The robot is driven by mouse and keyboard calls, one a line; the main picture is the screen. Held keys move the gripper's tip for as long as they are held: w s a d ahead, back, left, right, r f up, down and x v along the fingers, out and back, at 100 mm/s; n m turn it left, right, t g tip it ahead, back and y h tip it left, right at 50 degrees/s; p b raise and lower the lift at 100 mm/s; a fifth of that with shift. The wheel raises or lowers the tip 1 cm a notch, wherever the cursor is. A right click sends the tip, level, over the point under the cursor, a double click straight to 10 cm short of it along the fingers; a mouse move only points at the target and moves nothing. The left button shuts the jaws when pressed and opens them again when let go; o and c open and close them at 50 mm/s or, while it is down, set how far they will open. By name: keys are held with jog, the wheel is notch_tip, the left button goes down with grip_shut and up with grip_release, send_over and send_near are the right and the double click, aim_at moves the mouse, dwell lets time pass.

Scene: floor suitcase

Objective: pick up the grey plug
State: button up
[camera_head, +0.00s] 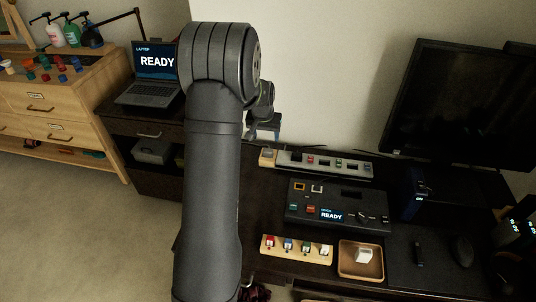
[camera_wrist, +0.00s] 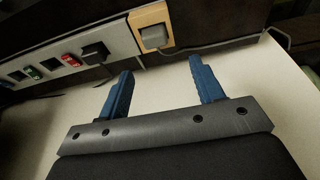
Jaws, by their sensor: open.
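The grey plug (camera_wrist: 155,37) sits in a light wooden holder (camera_wrist: 138,19) at the top of the wrist view. In the head view the grey plug (camera_head: 268,153) is small, on the wooden holder at the left end of the grey socket strip (camera_head: 325,164). My gripper (camera_wrist: 160,75) is open, with two blue fingers spread apart and nothing between them. The fingertips point toward the holder and appear short of the plug, one on each side of it in the picture. In the head view my gripper (camera_head: 263,130) is partly hidden behind my arm, above the holder.
A black plug (camera_wrist: 95,51) sits in the strip, beside a red switch (camera_wrist: 70,60). A black panel (camera_head: 338,205), a rack of coloured plugs (camera_head: 297,259) and a wooden tray with a white block (camera_head: 363,255) lie nearer. A cable (camera_wrist: 280,38) runs beside the holder.

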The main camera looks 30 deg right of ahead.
aim_at(268, 150)
jog(key=x, duration=0.2)
jog(key=shift+f, duration=0.4)
jog(key=x, duration=0.4)
jog(key=shift+s+f, duration=0.3)
jog(key=shift+s, duration=0.1)
jog(key=shift+w+d+f, duration=0.1)
jog(key=shift+d+f, duration=0.05)
jog(key=shift+f, duration=0.25)
jog(key=c, duration=1.1)
